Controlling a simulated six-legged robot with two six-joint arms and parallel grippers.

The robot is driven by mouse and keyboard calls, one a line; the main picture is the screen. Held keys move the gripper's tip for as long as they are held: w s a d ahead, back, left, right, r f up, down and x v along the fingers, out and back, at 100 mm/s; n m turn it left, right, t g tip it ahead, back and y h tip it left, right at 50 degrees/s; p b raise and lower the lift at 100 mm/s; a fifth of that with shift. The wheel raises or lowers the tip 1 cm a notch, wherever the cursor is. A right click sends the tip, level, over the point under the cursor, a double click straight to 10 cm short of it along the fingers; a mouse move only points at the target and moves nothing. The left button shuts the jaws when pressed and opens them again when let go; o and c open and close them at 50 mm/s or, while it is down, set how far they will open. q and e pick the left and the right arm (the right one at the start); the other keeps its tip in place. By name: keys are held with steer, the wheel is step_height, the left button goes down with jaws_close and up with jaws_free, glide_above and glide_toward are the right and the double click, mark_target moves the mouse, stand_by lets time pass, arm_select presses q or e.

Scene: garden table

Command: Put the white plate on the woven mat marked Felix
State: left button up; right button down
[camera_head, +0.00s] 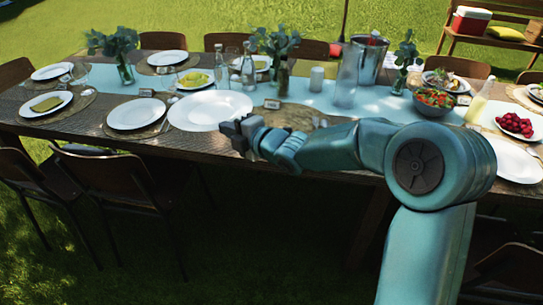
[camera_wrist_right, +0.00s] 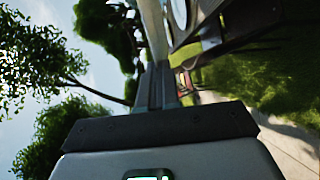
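The white plate (camera_head: 208,112) is level at the front edge of the table, between two place settings. My right gripper (camera_head: 240,128) is at its near right rim. In the right wrist view the two fingers (camera_wrist_right: 158,88) are close together on the plate's pale edge (camera_wrist_right: 154,30), seen edge-on. The plate looks held slightly above the table, though the gap is hard to judge. A woven mat (camera_head: 292,116) without a plate lies to the right, partly hidden by my right arm. A small name card (camera_head: 272,103) stands behind it; its writing is too small to read. My left gripper is not in view.
A set plate (camera_head: 136,113) on a mat is to the left. A salad bowl (camera_head: 434,102) and a plate of red fruit (camera_head: 514,124) are to the right.

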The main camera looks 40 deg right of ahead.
steer(key=s+d+r+m+h+b, duration=0.1)
steer(key=d+b, duration=0.2)
steer(key=d, duration=0.5)
steer(key=s+d+m+h+b, duration=0.1)
steer(key=s+d+b, duration=0.15)
steer(key=d, duration=0.55)
step_height(320, 180, down, 19)
steer(key=b, duration=0.8)
steer(key=shift+w+d+t+h, duration=0.3)
steer(key=shift+w+t+h, duration=0.05)
steer(key=shift+t+h, duration=0.05)
steer(key=shift+f, duration=0.15)
steer(key=c, duration=1.4)
jaws_free()
steer(key=shift+f, duration=0.1)
